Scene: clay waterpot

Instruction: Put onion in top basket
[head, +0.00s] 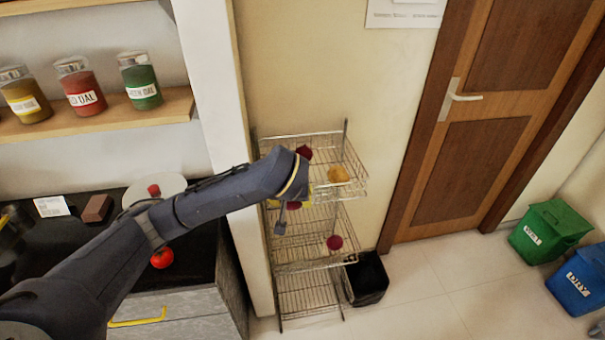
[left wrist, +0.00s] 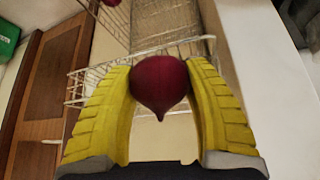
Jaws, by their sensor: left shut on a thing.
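My left gripper (head: 291,201) is at the front left of the wire rack's top basket (head: 350,187). In the left wrist view its yellow fingers (left wrist: 162,110) are shut on a dark red onion (left wrist: 160,84). In the head view this onion (head: 294,205) is mostly hidden by the gripper. I cannot tell whether it is over the top basket or just in front of it. Another dark red onion (head: 304,152) shows at the top basket's back, partly behind my arm. A third onion (head: 334,242) is in a lower basket. My right gripper is not in view.
A potato-like yellow item (head: 338,174) sits in the top basket. A black bin (head: 366,280) stands right of the rack. A counter with a tomato (head: 163,258) is at left. A wall post (head: 212,70) rises beside the rack. Floor before the door (head: 490,130) is clear.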

